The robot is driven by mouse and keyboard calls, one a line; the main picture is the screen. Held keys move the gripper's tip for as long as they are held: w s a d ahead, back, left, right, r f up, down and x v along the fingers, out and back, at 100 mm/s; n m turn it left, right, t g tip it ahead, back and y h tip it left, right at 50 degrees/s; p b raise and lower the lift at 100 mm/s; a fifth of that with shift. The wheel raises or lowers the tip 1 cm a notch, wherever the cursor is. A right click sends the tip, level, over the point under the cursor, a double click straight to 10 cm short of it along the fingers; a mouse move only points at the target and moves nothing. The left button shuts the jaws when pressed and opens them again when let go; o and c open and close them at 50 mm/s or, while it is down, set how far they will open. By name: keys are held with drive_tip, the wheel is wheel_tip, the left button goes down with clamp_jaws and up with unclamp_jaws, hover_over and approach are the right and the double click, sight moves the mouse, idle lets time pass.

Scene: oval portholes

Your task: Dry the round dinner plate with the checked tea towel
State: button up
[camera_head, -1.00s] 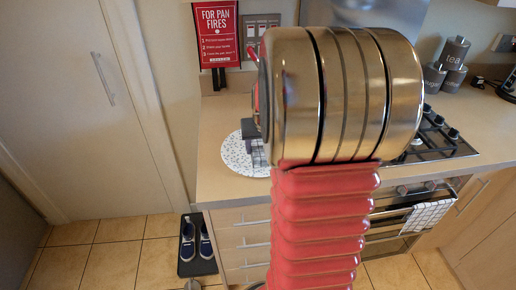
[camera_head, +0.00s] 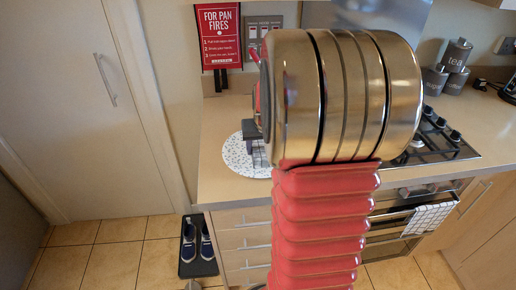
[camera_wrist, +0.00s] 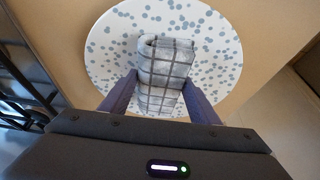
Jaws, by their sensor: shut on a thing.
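The round dinner plate (camera_wrist: 112,48) is white with grey-blue spots. It lies on the worktop in the wrist view, and its left part shows in the head view (camera_head: 236,158). My gripper (camera_wrist: 160,92) is shut on a folded checked tea towel (camera_wrist: 165,58), white-grey with dark lines, with a finger on each side. The towel is over the plate's middle; I cannot tell whether it presses on the surface. In the head view my arm hides most of the gripper, and only a bit of the towel (camera_head: 259,157) shows.
The worktop (camera_head: 213,178) has free room left of the plate. A gas hob (camera_head: 440,140) and grey canisters (camera_head: 452,65) are to the right. Another checked cloth (camera_head: 428,217) hangs on the oven handle. A red pan-fire sign (camera_head: 218,38) stands behind.

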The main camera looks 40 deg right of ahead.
drive_tip(key=shift+s, duration=0.1)
drive_tip(key=shift+s+a+f, duration=0.1)
drive_tip(key=shift+s+f, duration=0.05)
drive_tip(key=shift+s, duration=0.1)
idle(0.3)
drive_tip(key=shift+w, duration=0.1)
drive_tip(key=shift+w, duration=0.2)
drive_tip(key=shift+w, duration=0.1)
drive_tip(key=shift+w, duration=0.2)
idle(0.4)
